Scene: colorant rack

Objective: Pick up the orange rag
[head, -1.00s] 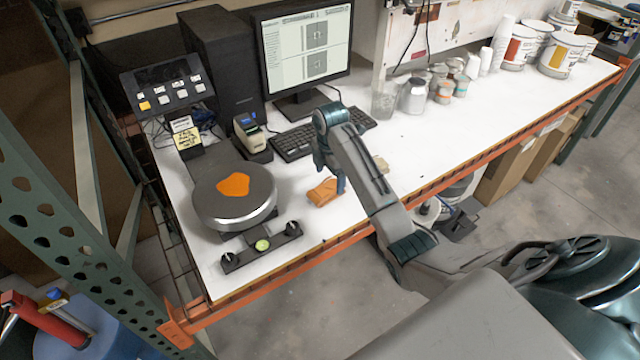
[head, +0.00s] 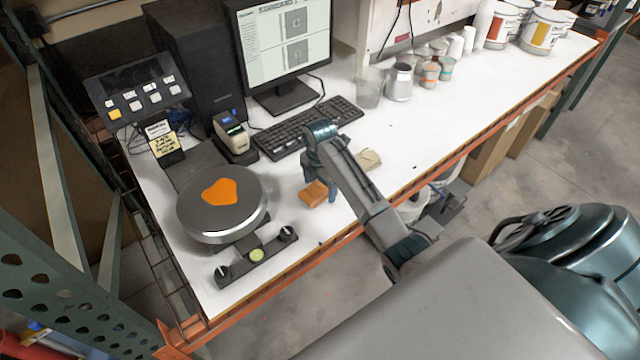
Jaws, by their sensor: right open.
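The orange rag (head: 314,193) is a small folded piece lying on the white bench top, right of the round scale. My right gripper (head: 326,190) points down at the rag's right end, with its fingers close beside or over it. It is open. Whether the fingers touch the rag cannot be told, as the gripper hides that end. My left gripper is not in view.
The round scale (head: 245,212) bears a flat orange patch (head: 219,191). A black level bar (head: 225,270) lies in front of it. A keyboard (head: 303,131) and monitor (head: 285,45) stand behind. A beige block (head: 369,159) lies right of my wrist. Cups and cans stand farther right.

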